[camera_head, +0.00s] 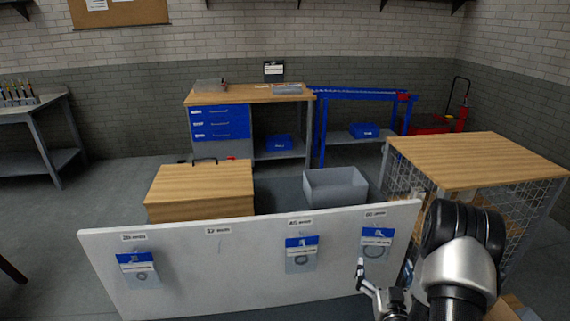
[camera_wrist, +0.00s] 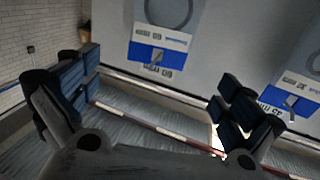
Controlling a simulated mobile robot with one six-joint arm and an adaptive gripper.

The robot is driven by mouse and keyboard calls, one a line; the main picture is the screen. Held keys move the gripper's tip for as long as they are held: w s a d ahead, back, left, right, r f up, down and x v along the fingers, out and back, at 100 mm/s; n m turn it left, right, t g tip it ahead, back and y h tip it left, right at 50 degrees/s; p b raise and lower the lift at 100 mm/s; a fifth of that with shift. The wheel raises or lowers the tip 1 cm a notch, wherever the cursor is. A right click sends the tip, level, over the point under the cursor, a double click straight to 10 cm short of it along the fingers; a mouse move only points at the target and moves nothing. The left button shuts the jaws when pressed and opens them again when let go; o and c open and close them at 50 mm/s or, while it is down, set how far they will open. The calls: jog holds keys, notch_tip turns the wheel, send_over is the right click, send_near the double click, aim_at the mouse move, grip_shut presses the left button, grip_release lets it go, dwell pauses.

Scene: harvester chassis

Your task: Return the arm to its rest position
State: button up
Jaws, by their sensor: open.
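My gripper (camera_head: 374,283) is in front of the right end of the white panel (camera_head: 220,262), just below the rightmost hanging bag (camera_head: 376,243). In the wrist view its two fingers stand wide apart with nothing between them (camera_wrist: 160,105). The wrist view shows a bag with a blue and white header and a ring (camera_wrist: 160,48), upside down, beyond the fingers. Part of another blue-labelled bag (camera_wrist: 290,98) shows at the right. My arm covers the lower right of the head view.
Two more bags hang on the panel, at the left (camera_head: 138,270) and right of centre (camera_head: 301,255). Behind are a grey bin (camera_head: 335,186), a wooden-topped box (camera_head: 200,182), a workbench (camera_head: 250,95) and a mesh-sided table (camera_head: 478,160) near my arm. Grey floor is open at the left.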

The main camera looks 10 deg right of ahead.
jog(key=w+a+r+n+g+y, duration=0.2)
jog(key=w+a+r+g, duration=0.1)
jog(key=w+a+r, duration=0.3)
jog(key=s+a+r+g+y, duration=0.1)
jog(key=s+a+r+g, duration=0.2)
jog(key=s+a+r, duration=0.4)
jog(key=s+a+r+g+y, duration=0.1)
jog(key=s+a, duration=0.3)
jog(key=s, duration=0.4)
jog(key=s+a+r+n+g, duration=0.1)
jog(key=s+a+r+g, duration=0.2)
jog(key=s, duration=0.5)
jog(key=s+a+r+g+y, duration=0.1)
jog(key=s+a, duration=0.3)
jog(key=s, duration=0.5)
jog(key=shift+a+r+n+g+y, duration=0.3)
jog(key=shift+a+r+g, duration=0.1)
jog(key=shift+r+g, duration=0.45)
